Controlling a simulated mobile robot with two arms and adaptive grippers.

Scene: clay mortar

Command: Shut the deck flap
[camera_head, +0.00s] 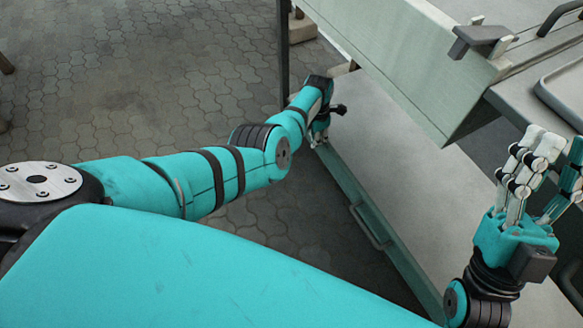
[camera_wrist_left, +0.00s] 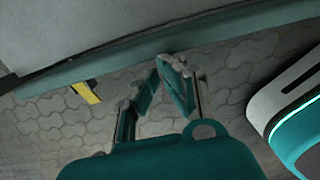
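The deck flap seems to be the wide pale panel (camera_head: 390,185) with a green edge, lying open below the upper box in the head view. A bar handle (camera_head: 370,226) sits on its outer edge. My left gripper (camera_head: 320,126) is at the far end of that edge, partly hidden by its own wrist; I cannot tell if it touches. In the left wrist view, its fingertips (camera_wrist_left: 162,72) are close together just below a green edge (camera_wrist_left: 130,55), with nothing visible between them. My right gripper (camera_head: 540,170) is raised over the panel's right part, fingers spread and empty.
A pale green box wall (camera_head: 400,60) rises above the panel, with a grey latch (camera_head: 480,38) on top. A grey counter with a tray (camera_head: 565,90) is at the right. Paved ground (camera_head: 150,80) is open at the left. A dark post (camera_head: 283,50) stands behind my left arm.

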